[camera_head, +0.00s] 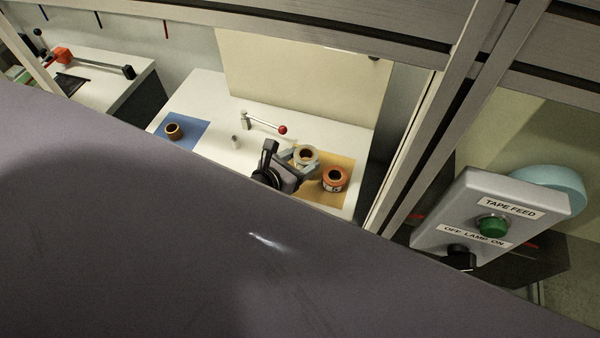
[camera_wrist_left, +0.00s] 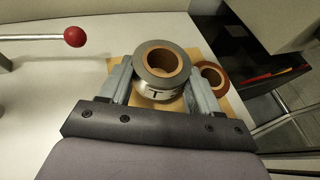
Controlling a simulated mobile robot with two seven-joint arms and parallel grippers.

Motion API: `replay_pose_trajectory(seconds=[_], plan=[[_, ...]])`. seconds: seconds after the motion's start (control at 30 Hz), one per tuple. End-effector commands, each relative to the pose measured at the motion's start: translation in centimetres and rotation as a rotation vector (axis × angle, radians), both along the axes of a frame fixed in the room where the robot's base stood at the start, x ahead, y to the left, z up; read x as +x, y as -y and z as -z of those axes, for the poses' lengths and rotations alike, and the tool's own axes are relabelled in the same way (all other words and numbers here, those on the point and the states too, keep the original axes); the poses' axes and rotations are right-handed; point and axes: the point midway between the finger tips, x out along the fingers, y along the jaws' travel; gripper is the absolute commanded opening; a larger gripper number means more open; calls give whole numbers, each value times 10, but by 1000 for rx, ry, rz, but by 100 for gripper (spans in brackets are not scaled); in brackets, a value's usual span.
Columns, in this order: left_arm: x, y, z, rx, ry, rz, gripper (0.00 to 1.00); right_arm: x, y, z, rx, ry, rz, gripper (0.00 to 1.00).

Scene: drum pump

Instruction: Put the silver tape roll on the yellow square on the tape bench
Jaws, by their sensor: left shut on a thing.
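The silver tape roll (camera_wrist_left: 161,71) is between the two fingers of my left gripper (camera_wrist_left: 160,88), which is shut on it. In the head view the silver roll (camera_head: 306,155) shows at the fingertips of my left gripper (camera_head: 298,160), over the yellow square (camera_head: 345,166) on the tape bench (camera_head: 208,95). I cannot tell whether the roll touches the square. My right gripper is not in view.
A brown tape roll (camera_head: 173,131) sits on a blue square (camera_head: 190,128) at the bench's left. A red-knobbed lever (camera_head: 265,124) stands behind my gripper. A frame post (camera_head: 420,150) and a tape feed control box (camera_head: 490,215) are at right.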

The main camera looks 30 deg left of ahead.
Motion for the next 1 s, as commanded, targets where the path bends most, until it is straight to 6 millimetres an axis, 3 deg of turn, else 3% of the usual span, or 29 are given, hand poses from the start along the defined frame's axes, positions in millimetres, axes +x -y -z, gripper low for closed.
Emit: replay_pose_trajectory(seconds=[0.4, 0.87, 0.9, 1.0], plan=[[0, 0, 38, 0, 1, 0, 27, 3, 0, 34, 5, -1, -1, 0], [0, 0, 41, 0, 1, 0, 27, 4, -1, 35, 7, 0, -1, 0], [0, 0, 41, 0, 0, 0, 72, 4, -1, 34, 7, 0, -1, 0], [0, 0, 41, 0, -1, 0, 73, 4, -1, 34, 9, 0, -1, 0]])
